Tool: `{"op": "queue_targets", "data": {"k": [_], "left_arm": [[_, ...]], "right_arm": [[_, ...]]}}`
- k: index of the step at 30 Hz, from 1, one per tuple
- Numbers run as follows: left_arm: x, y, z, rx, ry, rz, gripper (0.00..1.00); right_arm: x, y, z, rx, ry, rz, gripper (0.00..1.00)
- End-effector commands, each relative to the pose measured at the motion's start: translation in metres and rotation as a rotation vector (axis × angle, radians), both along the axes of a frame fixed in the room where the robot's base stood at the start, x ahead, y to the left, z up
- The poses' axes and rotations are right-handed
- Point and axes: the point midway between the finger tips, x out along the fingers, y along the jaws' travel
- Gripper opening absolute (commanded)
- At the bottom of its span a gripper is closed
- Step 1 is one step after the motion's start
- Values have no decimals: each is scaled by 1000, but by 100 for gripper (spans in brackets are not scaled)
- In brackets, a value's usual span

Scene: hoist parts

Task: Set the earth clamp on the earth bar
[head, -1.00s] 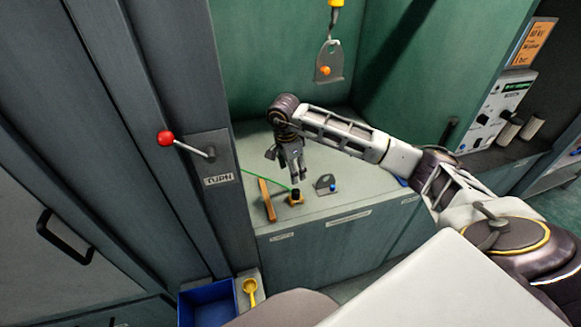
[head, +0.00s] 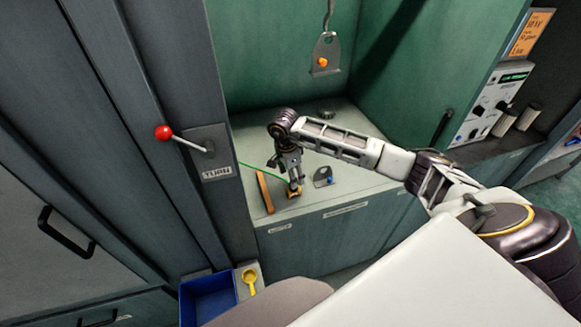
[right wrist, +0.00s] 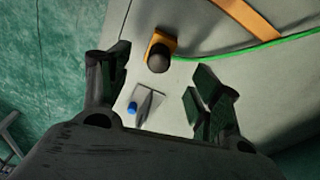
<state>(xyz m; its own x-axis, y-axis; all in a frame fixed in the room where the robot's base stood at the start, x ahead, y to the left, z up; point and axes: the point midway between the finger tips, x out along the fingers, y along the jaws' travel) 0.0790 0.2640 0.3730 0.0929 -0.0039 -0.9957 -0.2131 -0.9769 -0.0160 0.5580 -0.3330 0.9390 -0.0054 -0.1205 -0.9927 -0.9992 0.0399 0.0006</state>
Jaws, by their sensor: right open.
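The earth clamp is a small orange block with a round black knob; in the right wrist view the clamp (right wrist: 168,42) stands on the grey worktop beyond my fingers. In the head view the clamp (head: 292,194) is partly hidden by my right gripper (head: 294,183), which points down at it. In the right wrist view my right gripper (right wrist: 160,85) is open, its fingers apart on either side with nothing between them. The earth bar (head: 264,192), a flat orange strip, lies left of the clamp; it also shows in the right wrist view (right wrist: 248,18). My left gripper is not in view.
A green cable (right wrist: 270,50) runs by the clamp and bar. A grey plate with a blue knob (head: 323,177) stands right of the clamp. Another plate with an orange knob (head: 325,52) hangs above. A red-knobbed lever (head: 164,133) is at left; a blue bin (head: 208,299) is below.

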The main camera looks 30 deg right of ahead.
Motion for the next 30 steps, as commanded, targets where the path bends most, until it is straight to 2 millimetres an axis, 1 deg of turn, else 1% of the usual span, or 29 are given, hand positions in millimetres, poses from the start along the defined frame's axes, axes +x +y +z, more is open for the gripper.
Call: {"op": "queue_targets", "data": {"k": [9, 15, 21, 30], "left_arm": [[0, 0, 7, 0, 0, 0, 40], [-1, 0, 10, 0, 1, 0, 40], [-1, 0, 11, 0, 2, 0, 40], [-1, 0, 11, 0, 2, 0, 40]], "right_arm": [[-1, -4, -38, 1, 3, 0, 64], [-1, -7, -58, 1, 1, 0, 64], [-1, -8, -68, 0, 0, 0, 64], [-1, -8, -70, 0, 0, 0, 64]]}}
